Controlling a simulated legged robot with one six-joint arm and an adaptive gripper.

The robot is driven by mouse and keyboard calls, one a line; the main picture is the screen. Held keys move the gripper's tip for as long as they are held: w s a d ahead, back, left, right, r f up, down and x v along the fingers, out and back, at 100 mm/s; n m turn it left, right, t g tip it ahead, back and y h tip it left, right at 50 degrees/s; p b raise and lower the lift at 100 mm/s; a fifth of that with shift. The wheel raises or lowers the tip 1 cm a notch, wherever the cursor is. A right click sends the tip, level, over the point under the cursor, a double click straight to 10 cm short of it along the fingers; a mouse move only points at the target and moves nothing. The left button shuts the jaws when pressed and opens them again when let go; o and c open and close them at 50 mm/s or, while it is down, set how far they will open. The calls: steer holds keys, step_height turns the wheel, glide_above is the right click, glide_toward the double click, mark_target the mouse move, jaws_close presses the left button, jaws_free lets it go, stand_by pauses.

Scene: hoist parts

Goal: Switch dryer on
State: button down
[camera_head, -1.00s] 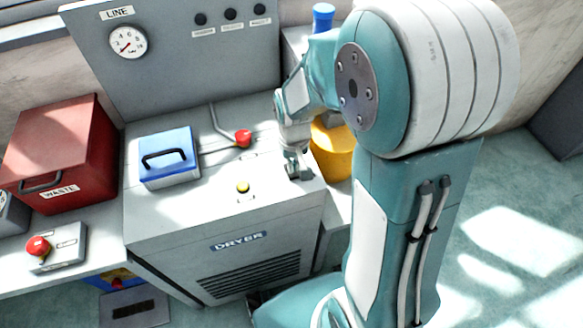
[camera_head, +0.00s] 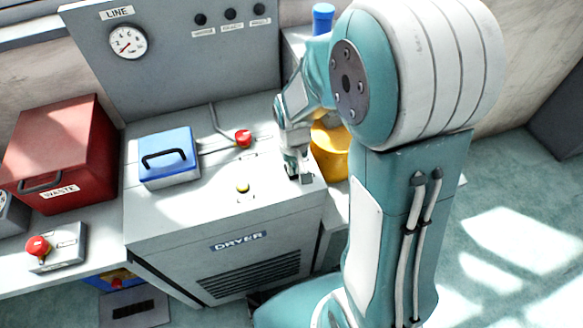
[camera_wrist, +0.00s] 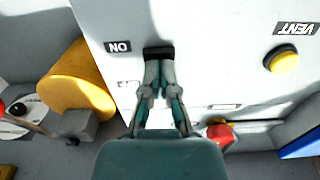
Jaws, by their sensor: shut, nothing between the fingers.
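The dryer (camera_head: 262,212) is a pale grey cabinet with a DRYER label on its front. My gripper (camera_head: 298,178) is shut and empty, low over the right side of its top. In the wrist view my gripper (camera_wrist: 158,62) points at a small black switch part (camera_wrist: 158,51), and its fingertips overlap it. I cannot tell whether they touch. An ON label (camera_wrist: 117,47) is beside that part. A second label (camera_wrist: 128,84), partly cut off from view, lies nearer. The switch is hidden behind my gripper in the head view.
A yellow button (camera_head: 242,188) by a VENT label (camera_wrist: 297,28) and a red valve knob (camera_head: 243,138) are on the dryer top. A blue-lidded box (camera_head: 168,152) stands left, a yellow container (camera_head: 331,150) right. A red WASTE bin (camera_head: 62,150) and red stop button (camera_head: 38,246) are further left.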

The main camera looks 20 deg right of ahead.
steer(key=shift+f, duration=0.35)
steer(key=shift+r, duration=3.5)
steer(key=shift+s+r, duration=0.15)
steer(key=shift+r, duration=0.25)
steer(key=s+r+t, duration=0.5)
steer(key=s+r, duration=0.8)
steer(key=s, duration=0.1)
steer(key=shift+r+t, duration=0.3)
